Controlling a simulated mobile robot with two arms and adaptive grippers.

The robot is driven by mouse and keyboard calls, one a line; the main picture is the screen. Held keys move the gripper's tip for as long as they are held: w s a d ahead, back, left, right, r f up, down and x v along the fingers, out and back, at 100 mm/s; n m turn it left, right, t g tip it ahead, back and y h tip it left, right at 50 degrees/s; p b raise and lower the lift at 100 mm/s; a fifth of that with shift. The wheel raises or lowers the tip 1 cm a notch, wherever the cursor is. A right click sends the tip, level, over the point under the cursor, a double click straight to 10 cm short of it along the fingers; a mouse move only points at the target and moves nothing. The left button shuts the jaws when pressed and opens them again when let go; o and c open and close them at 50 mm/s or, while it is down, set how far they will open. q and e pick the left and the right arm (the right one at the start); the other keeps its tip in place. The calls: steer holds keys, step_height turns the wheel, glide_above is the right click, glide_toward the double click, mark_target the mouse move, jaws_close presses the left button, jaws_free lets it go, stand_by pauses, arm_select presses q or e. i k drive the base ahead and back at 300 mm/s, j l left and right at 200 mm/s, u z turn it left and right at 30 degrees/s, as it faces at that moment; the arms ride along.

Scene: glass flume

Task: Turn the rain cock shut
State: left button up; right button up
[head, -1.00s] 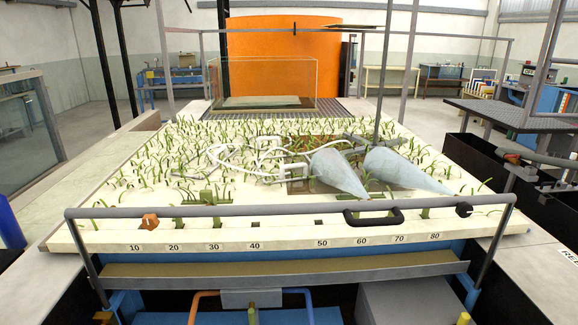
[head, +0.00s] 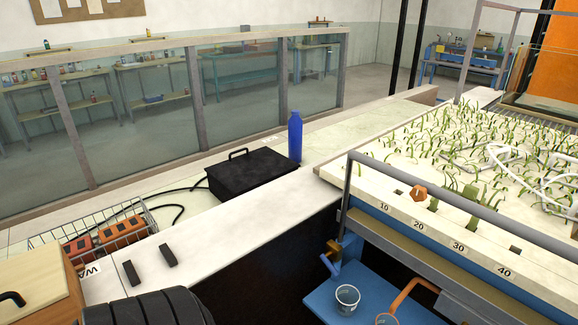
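An orange knob (head: 418,192) sits on the numbered front edge of the planted bed, above the 10 and 20 marks. A small brass-coloured fitting with a blue handle (head: 332,260) is below the bed's left end, above a blue shelf. No label shows which of these, if either, is the rain cock. I cannot tell whether either is open or shut. Neither of my grippers is in view.
A grey rail (head: 440,195) runs before the bed. A blue bottle (head: 295,137) and black case (head: 252,174) stand on the pale ledge. A wire basket (head: 95,236) holds orange items. A clear bucket (head: 347,298) is on the blue shelf (head: 325,297). A dark gap lies below the ledge.

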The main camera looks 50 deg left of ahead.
mark_target(324, 258)
steer(key=u, duration=1.4)
